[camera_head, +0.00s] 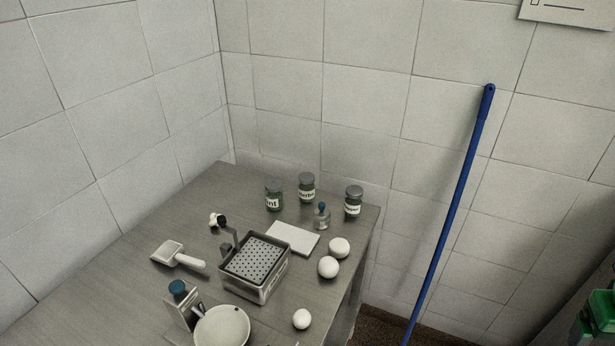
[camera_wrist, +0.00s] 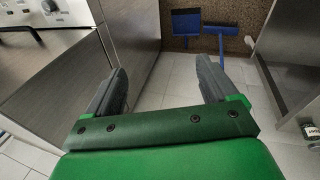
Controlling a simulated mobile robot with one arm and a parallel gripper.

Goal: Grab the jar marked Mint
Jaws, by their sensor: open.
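Three dark jars with grey lids and white labels stand upright near the back edge of the table in the head view. The left jar (camera_head: 274,196) has a label whose visible letters end in "nt", which fits Mint; its first letters are turned out of sight. The middle jar (camera_head: 307,188) and the right jar (camera_head: 353,202) have different labels, too small to read surely. My gripper (camera_wrist: 161,66) shows in the wrist view, its two grey fingers wide apart with nothing between them. It points down toward the floor, away from the jars.
On the table (camera_head: 130,270) are a perforated basket (camera_head: 255,262), a white board (camera_head: 292,238), a small blue-topped bottle (camera_head: 321,217), several white balls, a scoop (camera_head: 178,255) and a round pan (camera_head: 222,328). A blue pole (camera_head: 455,200) leans at the wall. The wrist view shows cabinets beside open floor (camera_wrist: 180,80).

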